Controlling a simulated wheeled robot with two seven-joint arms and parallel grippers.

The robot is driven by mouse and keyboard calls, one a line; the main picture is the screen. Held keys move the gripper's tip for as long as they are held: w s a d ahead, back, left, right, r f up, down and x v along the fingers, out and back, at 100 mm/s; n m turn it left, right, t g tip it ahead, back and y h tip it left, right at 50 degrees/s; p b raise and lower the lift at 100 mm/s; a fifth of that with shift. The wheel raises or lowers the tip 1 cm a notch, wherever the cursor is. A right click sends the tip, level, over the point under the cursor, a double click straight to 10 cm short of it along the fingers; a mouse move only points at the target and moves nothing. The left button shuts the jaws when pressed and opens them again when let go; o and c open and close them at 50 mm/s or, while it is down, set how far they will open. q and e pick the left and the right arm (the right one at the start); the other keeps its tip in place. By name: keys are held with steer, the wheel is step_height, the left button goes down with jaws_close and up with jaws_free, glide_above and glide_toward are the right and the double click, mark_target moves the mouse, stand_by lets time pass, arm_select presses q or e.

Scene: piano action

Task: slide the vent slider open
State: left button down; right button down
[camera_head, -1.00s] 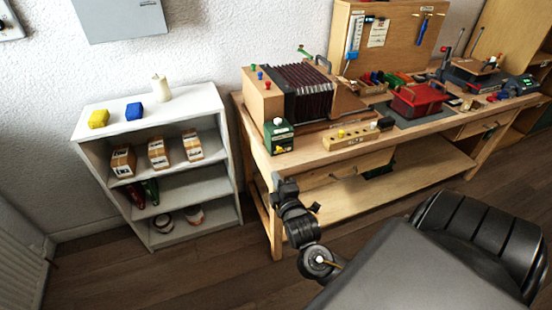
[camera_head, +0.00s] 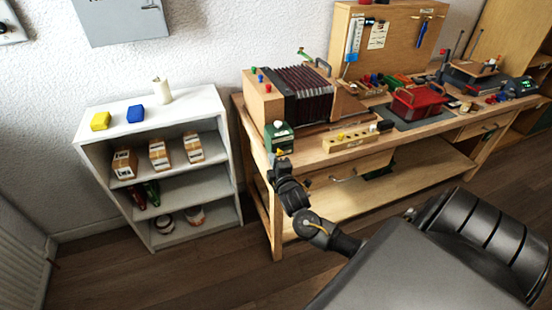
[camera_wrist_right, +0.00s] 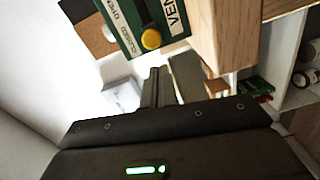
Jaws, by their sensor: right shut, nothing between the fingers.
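The vent slider is a green box (camera_head: 279,138) at the front left corner of the workbench. In the right wrist view the green box (camera_wrist_right: 128,14) bears the words CLOSED, OPEN and VENT, and its round yellow knob (camera_wrist_right: 151,39) faces me. My right gripper (camera_head: 275,161) is just below the box in the head view. In the right wrist view its fingers (camera_wrist_right: 163,76) are shut and empty, with their tips a short way below the knob and apparently apart from it. Part of the box is cut off there. My left gripper is not in view.
The wooden workbench (camera_head: 330,162) carries an accordion-like bellows (camera_head: 303,92), a block with several knobs (camera_head: 351,138) and a red tray (camera_head: 420,101). A white shelf (camera_head: 186,108) with small boxes stands to the left. Floor shows between shelf and bench.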

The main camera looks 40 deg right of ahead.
steer(key=shift+s+d+f, duration=0.1)
steer(key=shift+d, duration=0.6)
steer(key=d+p, duration=0.1)
steer(key=d, duration=0.1)
steer(key=s+d, duration=0.1)
steer(key=d, duration=0.1)
steer(key=shift+s+p, duration=0.2)
steer(key=shift+p, duration=0.2)
steer(key=shift+s+d, duration=0.15)
steer(key=shift+d, duration=0.35)
steer(key=shift+a, duration=0.1)
